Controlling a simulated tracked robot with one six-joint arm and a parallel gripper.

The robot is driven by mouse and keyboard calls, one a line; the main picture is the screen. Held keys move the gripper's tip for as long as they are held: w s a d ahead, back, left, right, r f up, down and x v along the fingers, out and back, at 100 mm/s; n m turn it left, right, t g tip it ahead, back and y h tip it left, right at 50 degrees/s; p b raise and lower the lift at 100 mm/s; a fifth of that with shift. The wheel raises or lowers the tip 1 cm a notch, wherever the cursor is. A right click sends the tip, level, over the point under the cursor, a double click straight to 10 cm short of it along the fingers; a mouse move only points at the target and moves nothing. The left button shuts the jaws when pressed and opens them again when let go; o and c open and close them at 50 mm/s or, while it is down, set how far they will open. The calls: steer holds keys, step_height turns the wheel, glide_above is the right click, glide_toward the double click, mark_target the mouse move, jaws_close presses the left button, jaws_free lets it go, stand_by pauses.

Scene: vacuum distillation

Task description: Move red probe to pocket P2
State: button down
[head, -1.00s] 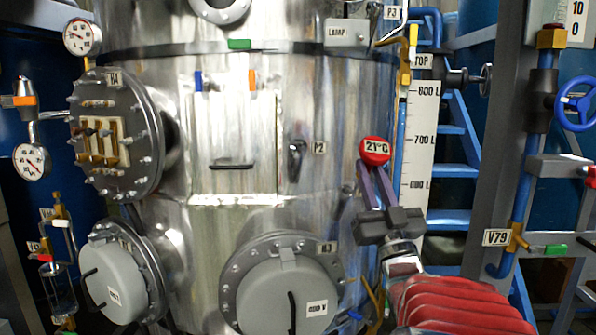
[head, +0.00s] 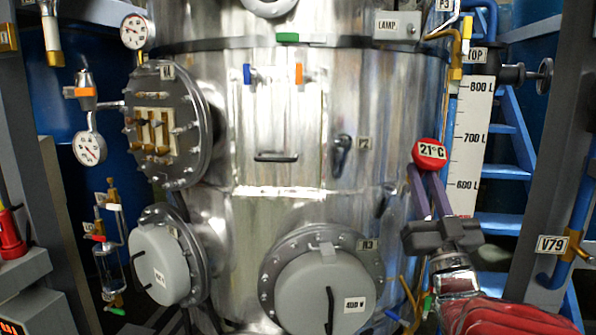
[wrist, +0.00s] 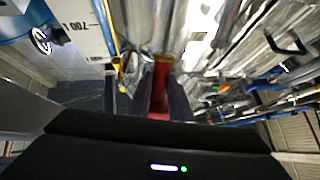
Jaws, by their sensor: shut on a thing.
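The red probe (head: 430,154) has a round red head with a "21°C" label. My gripper (head: 428,185) is shut on it and holds it up in front of the right side of the steel vessel. In the wrist view the probe's red body (wrist: 160,85) shows between the two fingers. Pocket P2 (head: 341,145) is a dark fitting on the vessel wall, left of the probe and at about its height, with a "P2" label beside it. The probe is apart from the pocket. A second dark fitting (head: 385,198) sits lower on the vessel, left of my gripper.
The round manhole cover H3 (head: 322,292) juts out below P2. A level scale (head: 468,140) and a blue ladder (head: 512,150) stand right of the probe. A dark handle (head: 276,157) is on the vessel panel left of P2. The space before P2 looks clear.

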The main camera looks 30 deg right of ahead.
steer(key=shift+s+a, duration=0.2)
steer(key=shift+s, duration=0.15)
stand_by(0.5)
